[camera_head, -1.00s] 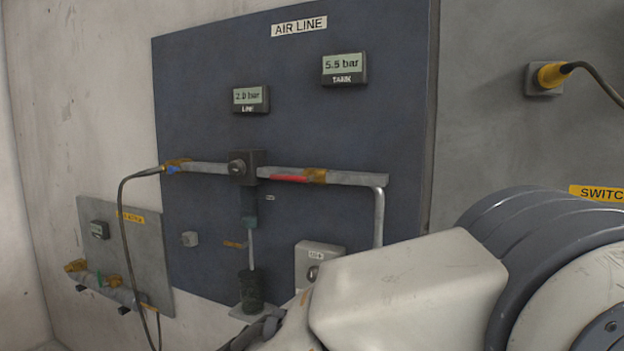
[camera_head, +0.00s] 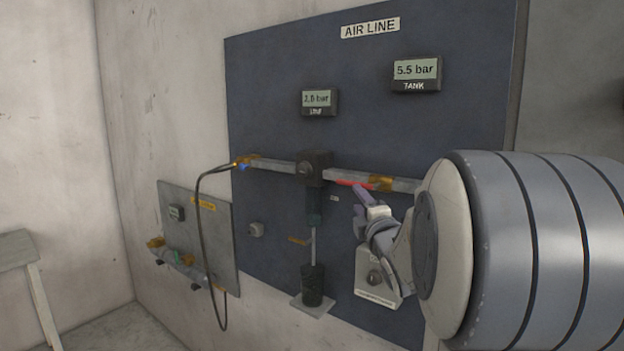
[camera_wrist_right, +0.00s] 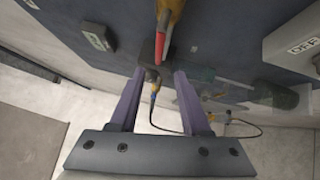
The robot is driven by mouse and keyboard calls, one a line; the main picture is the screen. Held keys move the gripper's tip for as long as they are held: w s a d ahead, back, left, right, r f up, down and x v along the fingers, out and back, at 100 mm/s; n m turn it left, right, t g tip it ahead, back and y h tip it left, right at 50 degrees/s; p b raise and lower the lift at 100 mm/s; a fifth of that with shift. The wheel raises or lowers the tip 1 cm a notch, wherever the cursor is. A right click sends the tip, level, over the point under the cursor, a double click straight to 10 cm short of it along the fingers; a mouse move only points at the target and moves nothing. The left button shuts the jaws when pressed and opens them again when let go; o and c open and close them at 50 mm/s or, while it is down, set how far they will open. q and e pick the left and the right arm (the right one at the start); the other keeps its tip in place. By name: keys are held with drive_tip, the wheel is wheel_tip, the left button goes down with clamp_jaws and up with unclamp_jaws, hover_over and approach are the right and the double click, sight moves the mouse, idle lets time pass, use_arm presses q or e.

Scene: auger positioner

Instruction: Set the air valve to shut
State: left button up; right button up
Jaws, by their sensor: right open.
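The air valve is a brass-coloured body (camera_head: 380,183) on the grey pipe of the AIR LINE panel. Its red lever (camera_head: 352,183) lies along the pipe, pointing left toward the dark block. My right gripper (camera_head: 361,198) is just below and in front of the lever. In the right wrist view the gripper (camera_wrist_right: 157,74) is open, with the red lever (camera_wrist_right: 167,36) ahead, roughly in line with the gap between the fingertips. The fingers do not appear closed on it; exact contact cannot be told. My left gripper is not in view.
A dark block (camera_head: 314,167) sits mid-pipe, with a rod and dark cup (camera_head: 313,285) below. A switch box (camera_head: 373,277) is beneath my right wrist. A black hose (camera_head: 204,230) hangs at left. Displays read LINE (camera_head: 318,100) about 2.0 bar and TANK (camera_head: 416,71) 5.5 bar.

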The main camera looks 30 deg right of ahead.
sight(349, 185)
drive_tip(key=p+x, duration=0.4)
drive_tip(key=x, duration=0.5)
drive_tip(key=shift+d+r, duration=0.1)
drive_tip(key=shift+r, duration=0.05)
drive_tip(key=shift+w+d, duration=0.2)
drive_tip(key=shift+w, duration=0.35)
clamp_jaws()
idle(0.7)
